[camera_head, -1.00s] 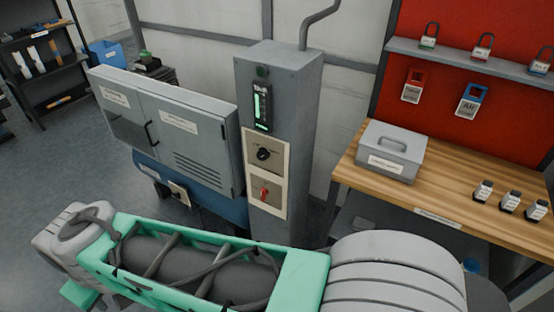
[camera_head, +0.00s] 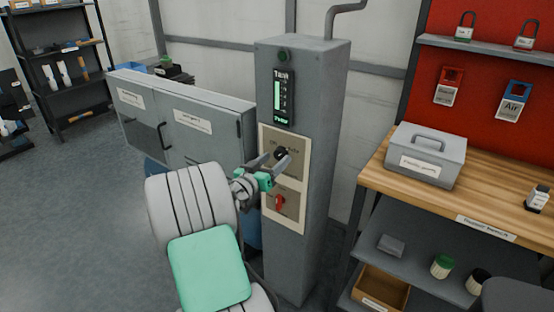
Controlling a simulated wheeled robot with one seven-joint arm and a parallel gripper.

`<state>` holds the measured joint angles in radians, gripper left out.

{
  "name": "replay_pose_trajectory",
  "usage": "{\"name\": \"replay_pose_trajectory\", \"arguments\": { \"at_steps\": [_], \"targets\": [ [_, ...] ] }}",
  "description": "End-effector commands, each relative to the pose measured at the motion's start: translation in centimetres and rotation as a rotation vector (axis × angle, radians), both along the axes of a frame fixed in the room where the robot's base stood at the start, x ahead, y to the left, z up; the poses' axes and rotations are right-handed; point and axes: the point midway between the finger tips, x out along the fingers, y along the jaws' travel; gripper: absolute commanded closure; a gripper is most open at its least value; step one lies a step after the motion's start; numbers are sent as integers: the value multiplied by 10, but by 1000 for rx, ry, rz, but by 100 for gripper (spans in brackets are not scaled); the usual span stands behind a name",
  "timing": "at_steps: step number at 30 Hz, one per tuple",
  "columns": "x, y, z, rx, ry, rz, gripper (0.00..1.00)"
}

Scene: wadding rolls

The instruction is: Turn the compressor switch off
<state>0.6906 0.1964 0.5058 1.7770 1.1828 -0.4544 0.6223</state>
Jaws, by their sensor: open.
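A tall grey control column (camera_head: 315,120) stands in the middle, with a beige plate (camera_head: 295,221) on its front. The plate carries a black rotary knob (camera_head: 281,153) above and a red switch handle (camera_head: 280,203) below. The small lettering is too blurred to tell which one is the compressor switch. My gripper (camera_head: 276,163) is open, with its fingers at the black knob, one on either side as far as I can see. Contact cannot be told. The fingers hide part of the knob and its lettering. The red handle is uncovered, just below the gripper.
A lit tank gauge (camera_head: 284,97) sits above the plate. A grey cabinet (camera_head: 190,128) stands left of the column. To the right, a wooden workbench (camera_head: 470,195) holds a grey metal box (camera_head: 426,155). A red board (camera_head: 480,60) with padlocks and tags hangs behind.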

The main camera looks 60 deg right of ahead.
Motion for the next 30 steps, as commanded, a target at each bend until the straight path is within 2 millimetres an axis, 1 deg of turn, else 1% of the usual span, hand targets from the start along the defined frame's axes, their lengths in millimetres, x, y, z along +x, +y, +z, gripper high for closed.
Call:
{"name": "replay_pose_trajectory", "arguments": {
  "at_steps": [1, 4, 12, 30],
  "targets": [
    [-2, -8, 0, 0, 0, -3, 41],
    [-2, -17, 0, 1, 1, -1, 41],
    [-1, -20, 0, 1, 1, 2, 41],
    [-1, -19, 0, 2, 1, 2, 90]
  ]
}}
